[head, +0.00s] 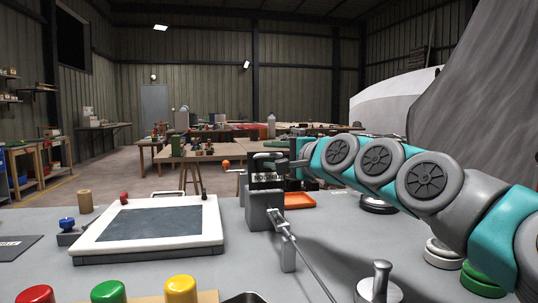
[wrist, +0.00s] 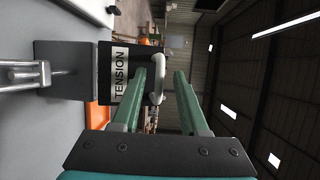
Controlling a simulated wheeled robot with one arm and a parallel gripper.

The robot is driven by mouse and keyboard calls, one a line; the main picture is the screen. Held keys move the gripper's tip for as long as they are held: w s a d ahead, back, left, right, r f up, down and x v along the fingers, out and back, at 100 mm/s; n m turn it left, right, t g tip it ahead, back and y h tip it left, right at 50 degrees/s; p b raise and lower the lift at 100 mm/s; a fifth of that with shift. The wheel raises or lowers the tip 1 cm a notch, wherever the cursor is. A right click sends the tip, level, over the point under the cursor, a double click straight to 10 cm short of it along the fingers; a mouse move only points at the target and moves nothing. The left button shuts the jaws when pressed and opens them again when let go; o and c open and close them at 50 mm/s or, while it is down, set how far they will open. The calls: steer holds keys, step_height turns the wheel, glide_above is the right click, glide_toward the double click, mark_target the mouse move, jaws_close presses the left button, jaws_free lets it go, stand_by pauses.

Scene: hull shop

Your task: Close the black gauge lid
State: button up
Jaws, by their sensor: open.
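The black gauge (head: 268,181), with a pale label strip, sits on a grey stand (head: 264,212) near the middle of the bench in the head view. In the wrist view its black face (wrist: 105,57) carries a "TENSION" label and has a light grey loop handle (wrist: 158,76) at its edge. I cannot tell how far the lid is swung. My gripper (wrist: 169,72) is open, with its two green fingers apart and the handle near their tips; contact is unclear. In the head view my gripper (head: 272,157) is just above the gauge, partly hidden.
A metal lever (head: 284,230) and thin rod extend from the stand toward the front. A white-framed panel (head: 150,226) lies left. An orange tray (head: 299,200) lies behind right. Red, green and yellow knobs (head: 180,288) line the front. A metal knob (head: 379,283) stands front right.

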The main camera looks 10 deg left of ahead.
steer(key=shift+w+a+f, duration=0.15)
steer(key=shift+w+a, duration=0.3)
steer(key=shift+a, duration=0.05)
jaws_close()
stand_by(1.2)
